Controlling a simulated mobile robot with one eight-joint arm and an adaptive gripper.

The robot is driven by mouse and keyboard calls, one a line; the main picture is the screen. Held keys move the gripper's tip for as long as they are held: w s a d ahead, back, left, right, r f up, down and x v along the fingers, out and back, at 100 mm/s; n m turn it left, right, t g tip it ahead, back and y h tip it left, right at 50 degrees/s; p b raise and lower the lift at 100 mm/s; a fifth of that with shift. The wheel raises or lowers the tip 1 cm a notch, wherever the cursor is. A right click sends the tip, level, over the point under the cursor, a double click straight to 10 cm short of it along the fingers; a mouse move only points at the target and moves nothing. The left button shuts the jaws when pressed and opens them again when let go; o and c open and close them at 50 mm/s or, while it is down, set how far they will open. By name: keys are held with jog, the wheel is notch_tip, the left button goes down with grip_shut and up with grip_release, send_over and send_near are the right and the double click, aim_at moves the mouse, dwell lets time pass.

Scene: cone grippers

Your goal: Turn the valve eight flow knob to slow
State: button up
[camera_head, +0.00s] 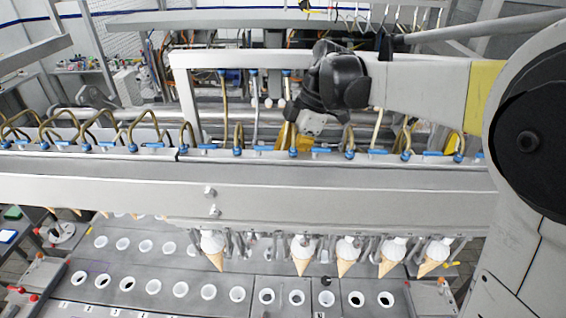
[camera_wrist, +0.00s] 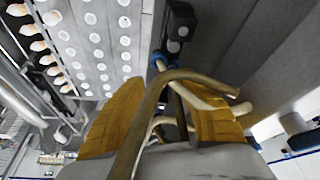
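A row of blue valves with knobs runs along the rail in the head view; one blue valve (camera_head: 350,154) sits just right of my gripper. No numbers are legible, so I cannot tell which is valve eight or how its knob is set. My gripper (camera_head: 300,140) points down at the rail, its yellow fingers close to the valves. In the wrist view my gripper (camera_wrist: 174,88) has its two fingers spread apart. A bent brass tube (camera_wrist: 150,105) passes between them in the picture. A blue fitting (camera_wrist: 158,62) shows beyond the fingertips; contact cannot be told.
Bent brass tubes (camera_head: 187,130) rise along the rail on both sides of my gripper. A wide metal beam (camera_head: 120,185) runs in front, with several cones (camera_head: 303,255) hanging below it. A tray with round white holders (camera_head: 180,289) lies underneath.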

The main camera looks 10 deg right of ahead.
grip_shut()
jog(key=shift+s+f+m+t+b, duration=0.1)
jog(key=shift+m+t+b, duration=0.2)
jog(key=shift+m+b, duration=0.35)
jog(key=shift+m, duration=0.85)
grip_release()
